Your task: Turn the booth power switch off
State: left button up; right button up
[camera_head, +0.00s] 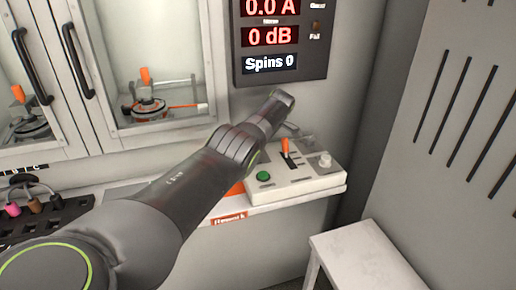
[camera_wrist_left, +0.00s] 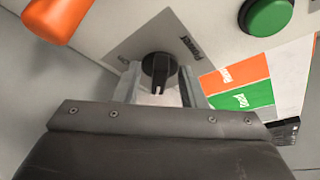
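The power switch is a black rotary knob (camera_wrist_left: 158,72) on a grey plate marked "Power" in the left wrist view. Its white pointer mark faces the bottom of that picture. My left gripper (camera_wrist_left: 160,76) is open, with one pale finger on each side of the knob. A narrow gap seems to show on each side; I cannot tell whether either finger touches it. In the head view my left gripper (camera_head: 290,129) is over the back of the control box (camera_head: 305,184), and the knob is hidden there. My right gripper is not in view.
The box carries a green button (camera_head: 263,176), an orange-handled lever (camera_head: 285,147) and a pale knob (camera_head: 325,160). The orange handle (camera_wrist_left: 58,18) and green button (camera_wrist_left: 268,14) are close to my left gripper. A display panel (camera_head: 281,50) hangs above. A white stool (camera_head: 365,262) stands lower right.

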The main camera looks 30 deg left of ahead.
pick_arm(q)
jog(key=shift+d+r, duration=0.1)
jog(key=shift+r, duration=0.15)
jog(key=p+v, duration=0.1)
jog(key=v, duration=1.6)
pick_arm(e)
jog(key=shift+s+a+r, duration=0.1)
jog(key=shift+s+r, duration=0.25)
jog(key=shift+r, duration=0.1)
